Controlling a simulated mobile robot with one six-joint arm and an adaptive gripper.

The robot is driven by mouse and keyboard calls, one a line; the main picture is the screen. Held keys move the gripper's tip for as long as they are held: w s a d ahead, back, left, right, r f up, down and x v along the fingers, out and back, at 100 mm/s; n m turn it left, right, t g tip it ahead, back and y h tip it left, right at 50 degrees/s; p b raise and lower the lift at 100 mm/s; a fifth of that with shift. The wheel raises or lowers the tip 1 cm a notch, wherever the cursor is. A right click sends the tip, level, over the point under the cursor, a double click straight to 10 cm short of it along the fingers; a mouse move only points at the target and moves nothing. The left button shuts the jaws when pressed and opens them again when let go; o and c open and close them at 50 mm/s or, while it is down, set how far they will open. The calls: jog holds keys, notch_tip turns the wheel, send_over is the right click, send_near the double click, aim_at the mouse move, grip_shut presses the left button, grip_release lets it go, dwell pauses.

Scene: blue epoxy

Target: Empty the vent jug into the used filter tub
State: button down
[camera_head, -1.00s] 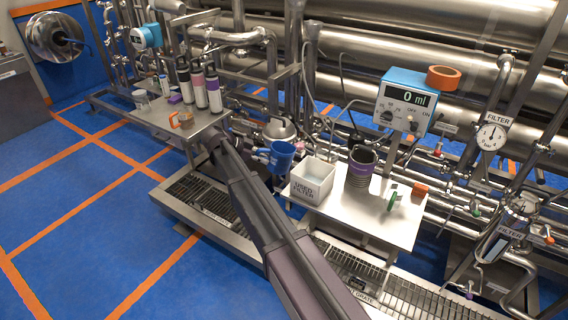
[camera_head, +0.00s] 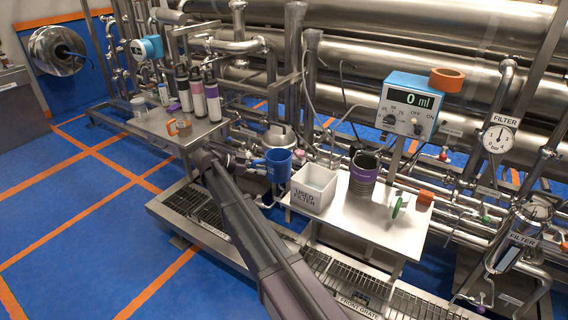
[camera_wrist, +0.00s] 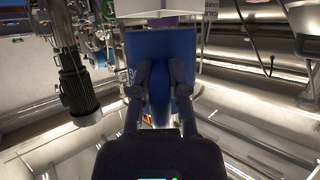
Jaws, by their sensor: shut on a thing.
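The vent jug, a blue jug (camera_head: 279,168), appears roughly upright beside the left edge of the used filter tub. My gripper (camera_wrist: 160,78) is shut on the jug, which also fills the middle of the wrist view (camera_wrist: 181,45). In the head view, my gripper (camera_head: 257,163) is small at the jug's left side. The used filter tub (camera_head: 309,198) is a white, square, open box labelled "USED FILTER" on the steel table. The jug's contents cannot be made out.
The steel table (camera_head: 352,222) also carries a dark ribbed cylinder with a purple band (camera_head: 363,174), right of the tub, and a green valve wheel (camera_head: 398,207). A blue meter reading 0 ml (camera_head: 410,100) stands behind.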

jog(key=r+p+v, duration=0.1)
jog(key=p+v, duration=0.2)
jog(key=v, duration=0.4)
jog(key=shift+d+p, duration=0.3)
jog(key=shift+p, duration=0.05)
